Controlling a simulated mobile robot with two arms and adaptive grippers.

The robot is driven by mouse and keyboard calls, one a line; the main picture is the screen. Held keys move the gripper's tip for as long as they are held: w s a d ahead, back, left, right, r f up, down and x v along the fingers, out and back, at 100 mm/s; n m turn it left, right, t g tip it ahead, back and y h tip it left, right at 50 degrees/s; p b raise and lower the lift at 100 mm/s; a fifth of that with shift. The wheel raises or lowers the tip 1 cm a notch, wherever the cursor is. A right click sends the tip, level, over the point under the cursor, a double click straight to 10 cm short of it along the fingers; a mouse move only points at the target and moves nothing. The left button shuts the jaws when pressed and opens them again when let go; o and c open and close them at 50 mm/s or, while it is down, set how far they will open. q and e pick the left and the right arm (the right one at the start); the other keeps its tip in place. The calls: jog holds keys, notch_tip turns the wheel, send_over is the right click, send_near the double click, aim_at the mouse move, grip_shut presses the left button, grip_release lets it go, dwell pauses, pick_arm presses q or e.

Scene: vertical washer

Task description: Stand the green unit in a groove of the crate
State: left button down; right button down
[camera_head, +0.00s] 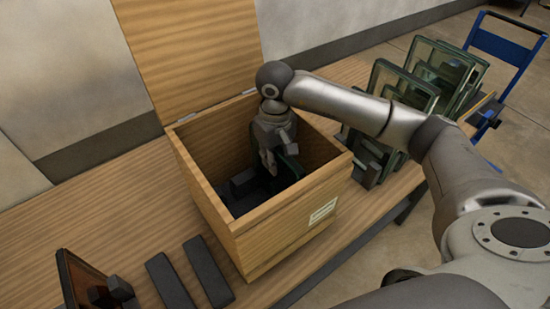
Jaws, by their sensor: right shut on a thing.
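The wooden crate (278,222) stands on the table with its lid (190,60) raised at the back. My right gripper (268,160) reaches down into the crate from above. It is shut on the green unit (291,164), a dark panel with a green edge, partly hidden by the gripper. The unit is inside the crate, near its right side. Dark blocks (243,184) show on the crate floor. I cannot tell whether the unit's lower edge sits in a groove. My left gripper is not in view.
Several green-framed units (440,70) stand upright on the table right of the crate, behind my right arm. An orange-brown panel (80,282) stands at the lower left, beside dark bars (170,281). A blue cart (508,45) is at the far right.

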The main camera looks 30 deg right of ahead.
jog(key=c, duration=1.3)
grip_release()
jog(key=shift+r, duration=0.1)
notch_tip(320, 180, up, 12)
jog(key=shift+r, duration=0.1)
